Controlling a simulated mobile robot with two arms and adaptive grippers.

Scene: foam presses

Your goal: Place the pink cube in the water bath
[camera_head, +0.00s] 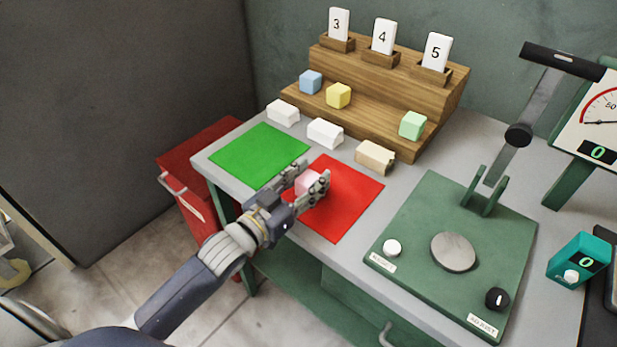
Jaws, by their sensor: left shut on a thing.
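The pink cube (307,184) is between the fingers of my left gripper (313,174), over the red mat (345,207). My left gripper is shut on it, and the fingers hide part of its sides. I cannot tell whether the cube touches the mat or is just above it. I see no water bath in this view. My right gripper is not in view.
A green mat (255,156) lies left of the red one. Behind stand white blocks (325,133), a tan block (375,156) and a wooden stepped rack (400,118) with coloured cubes. A green press (455,252) stands right; a red cabinet (190,205) left.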

